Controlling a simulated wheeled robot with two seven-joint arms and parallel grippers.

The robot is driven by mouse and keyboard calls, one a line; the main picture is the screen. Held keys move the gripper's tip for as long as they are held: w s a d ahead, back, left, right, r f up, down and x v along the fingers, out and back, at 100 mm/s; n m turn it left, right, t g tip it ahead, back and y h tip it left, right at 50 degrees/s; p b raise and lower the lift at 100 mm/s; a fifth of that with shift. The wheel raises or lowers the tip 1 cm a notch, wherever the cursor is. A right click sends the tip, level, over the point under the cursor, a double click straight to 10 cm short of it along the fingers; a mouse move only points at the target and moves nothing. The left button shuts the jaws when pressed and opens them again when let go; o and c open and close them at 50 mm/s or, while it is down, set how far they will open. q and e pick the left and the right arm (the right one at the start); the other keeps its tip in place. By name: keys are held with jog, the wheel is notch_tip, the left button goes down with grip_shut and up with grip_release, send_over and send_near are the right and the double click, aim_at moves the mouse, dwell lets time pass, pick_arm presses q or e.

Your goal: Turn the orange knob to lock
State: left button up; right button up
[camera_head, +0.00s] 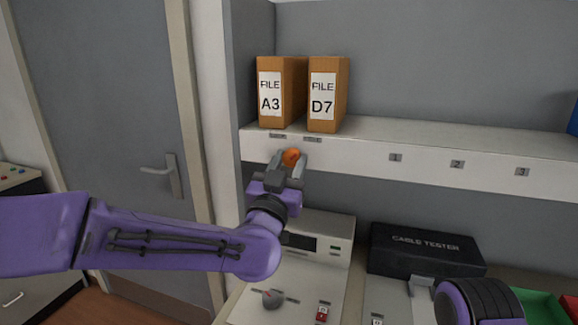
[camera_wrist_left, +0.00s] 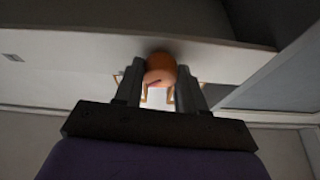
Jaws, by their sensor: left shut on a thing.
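The orange knob (camera_head: 291,157) sits on the white front edge of the shelf, below the two file boxes. My left gripper (camera_head: 289,164) is shut on it, with one grey finger on each side. In the left wrist view the orange knob (camera_wrist_left: 160,66) shows between the two dark fingers (camera_wrist_left: 160,88), with a paler front face bearing a dark mark. The fingers hide its sides. My right arm shows at the lower right; the grey piece at its end (camera_head: 422,286) is too unclear to tell whether its jaws are open.
File boxes A3 (camera_head: 281,92) and D7 (camera_head: 328,94) stand on the shelf (camera_head: 430,135) above the knob. Below are a panel with a grey dial (camera_head: 272,299), a black cable tester (camera_head: 425,249) and a green tray (camera_head: 545,306). A grey door (camera_head: 100,90) is at left.

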pick_arm(q)
jog(key=n+y+b, duration=0.1)
jog(key=n+y, duration=0.1)
jog(key=n, duration=0.2)
jog(key=shift+d+f+n+t, duration=0.1)
jog(key=shift+n+t, duration=0.2)
jog(key=n+y, duration=0.1)
jog(key=n, duration=0.1)
jog(key=n+y+b, duration=0.1)
jog(key=n, duration=0.2)
jog(key=shift+d+y, duration=0.1)
jog(key=shift+y, duration=0.3)
jog(key=n+y, duration=0.1)
jog(key=n, duration=0.1)
jog(key=n+g, duration=0.1)
jog(key=n, duration=0.1)
jog(key=n+y, duration=0.1)
jog(key=n, duration=0.1)
jog(key=shift+d+r+g+y, duration=0.1)
jog(key=shift+r+g+y, duration=0.15)
jog(key=shift+g+y, duration=0.05)
jog(key=n+g, duration=0.1)
jog(key=n, duration=0.2)
jog(key=n+g+p, duration=0.1)
jog(key=n, duration=0.2)
jog(key=shift+s+r+y, duration=0.1)
jog(key=shift+r+y, duration=0.05)
jog(key=shift+y, duration=0.25)
jog(key=o, duration=1.1)
jog(key=shift+c, duration=0.2)
